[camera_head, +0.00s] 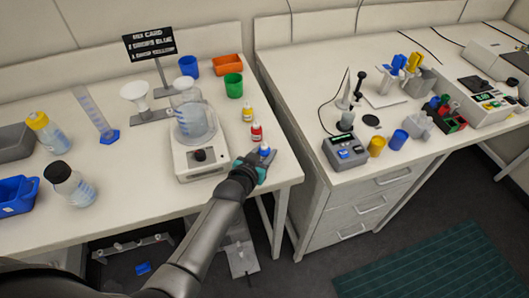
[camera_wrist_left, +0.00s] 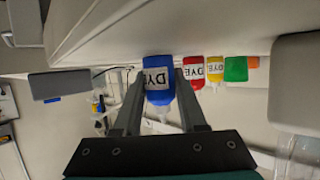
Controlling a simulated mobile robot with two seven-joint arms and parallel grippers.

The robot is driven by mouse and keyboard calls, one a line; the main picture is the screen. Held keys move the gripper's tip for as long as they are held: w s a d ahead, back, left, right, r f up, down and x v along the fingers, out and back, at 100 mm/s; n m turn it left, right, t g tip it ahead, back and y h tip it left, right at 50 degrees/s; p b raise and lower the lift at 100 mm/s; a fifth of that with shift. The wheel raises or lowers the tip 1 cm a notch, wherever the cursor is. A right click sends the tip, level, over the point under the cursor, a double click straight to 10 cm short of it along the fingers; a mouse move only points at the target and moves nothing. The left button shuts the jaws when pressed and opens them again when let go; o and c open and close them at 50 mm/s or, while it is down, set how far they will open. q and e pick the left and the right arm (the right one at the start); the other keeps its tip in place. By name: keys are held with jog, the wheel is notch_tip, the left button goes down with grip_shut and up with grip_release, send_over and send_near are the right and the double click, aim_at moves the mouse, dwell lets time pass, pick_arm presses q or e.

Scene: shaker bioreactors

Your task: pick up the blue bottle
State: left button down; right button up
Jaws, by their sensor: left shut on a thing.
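The blue bottle (camera_wrist_left: 158,88) is a small dye bottle with a "DYE" label. In the left wrist view it sits between the two fingers of my left gripper (camera_wrist_left: 160,98), which is shut on it. In the head view the blue bottle (camera_head: 265,149) shows only partly, at the right front of the left bench, because my gripper (camera_head: 259,160) covers much of it. I cannot tell whether its base touches the bench. My right gripper is not in view.
A red dye bottle (camera_head: 257,132) and a yellow dye bottle (camera_head: 247,113) stand just behind. A stirrer plate (camera_head: 201,164) with a glass flask (camera_head: 194,122) is close on the left. Green (camera_head: 233,85) and blue (camera_head: 189,66) cups stand farther back. The bench's right edge is near.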

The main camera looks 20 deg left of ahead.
pick_arm(q)
notch_tip(320, 180, up, 23)
jog(key=b, duration=0.2)
jog(key=shift+n+y, duration=0.7)
jog(key=s+r+b, duration=0.1)
jog(key=b, duration=0.2)
jog(key=s+r+b, duration=0.1)
jog(key=s+b, duration=0.1)
jog(key=s+a+b, duration=0.1)
jog(key=b, duration=0.2)
jog(key=shift+s+r+b, duration=0.3)
jog(key=shift+s+r, duration=0.05)
jog(key=shift+r, duration=0.05)
jog(key=shift+r, duration=0.1)
